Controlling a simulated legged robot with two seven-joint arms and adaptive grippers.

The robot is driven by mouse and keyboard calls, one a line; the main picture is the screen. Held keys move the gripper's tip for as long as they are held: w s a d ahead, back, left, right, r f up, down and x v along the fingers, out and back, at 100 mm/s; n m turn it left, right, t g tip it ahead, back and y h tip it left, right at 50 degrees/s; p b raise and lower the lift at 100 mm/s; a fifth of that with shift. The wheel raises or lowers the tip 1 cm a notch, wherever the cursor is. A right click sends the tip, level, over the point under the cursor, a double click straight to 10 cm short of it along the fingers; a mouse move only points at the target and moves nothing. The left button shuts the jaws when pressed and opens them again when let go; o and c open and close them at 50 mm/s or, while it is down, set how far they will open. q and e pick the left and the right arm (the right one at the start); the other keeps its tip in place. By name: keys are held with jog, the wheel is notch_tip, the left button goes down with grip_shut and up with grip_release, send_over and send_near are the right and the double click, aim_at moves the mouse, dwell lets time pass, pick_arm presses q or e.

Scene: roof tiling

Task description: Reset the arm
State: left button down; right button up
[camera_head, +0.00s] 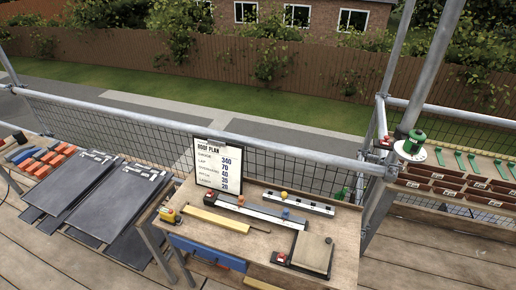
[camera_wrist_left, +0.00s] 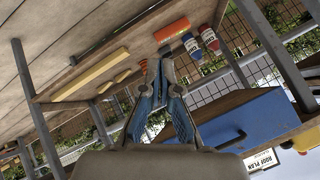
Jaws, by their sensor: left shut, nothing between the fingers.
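My left gripper (camera_wrist_left: 160,68) shows in the left wrist view, its two blue-padded fingers closing to a point at the tips. It is shut and holds nothing. It appears close to the workbench, whose blue drawer (camera_wrist_left: 245,122) lies to the right in this tilted view. I cannot tell whether the fingertips touch anything. No arm or gripper of mine shows in the head view, and my right gripper is in neither view.
In the head view, the wooden workbench (camera_head: 258,244) carries a roof plan board (camera_head: 218,166), a yellow bar (camera_head: 217,219) and measuring tools. Dark slabs (camera_head: 85,200) lie left. Scaffold poles and a guard rail (camera_head: 230,138) stand behind. Bottles (camera_wrist_left: 208,38) show in the wrist view.

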pick_arm(q)
jog(key=s+d+f+n+g, duration=0.1)
jog(key=s+f, duration=0.4)
jog(key=s, duration=0.6)
jog(key=s+d+f+n+g, duration=0.1)
jog(key=s+f+n+g, duration=0.2)
jog(key=s, duration=0.9)
jog(key=s+d+f+n+g+y, duration=0.1)
jog(key=s+f+n+g, duration=0.2)
jog(key=s+f, duration=0.5)
jog(key=s+g, duration=0.1)
jog(key=s, duration=0.3)
jog(key=shift+d, duration=0.3)
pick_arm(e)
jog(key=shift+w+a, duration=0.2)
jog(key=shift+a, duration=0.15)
pick_arm(q)
jog(key=shift+a+f, duration=0.1)
jog(key=shift+a, duration=0.05)
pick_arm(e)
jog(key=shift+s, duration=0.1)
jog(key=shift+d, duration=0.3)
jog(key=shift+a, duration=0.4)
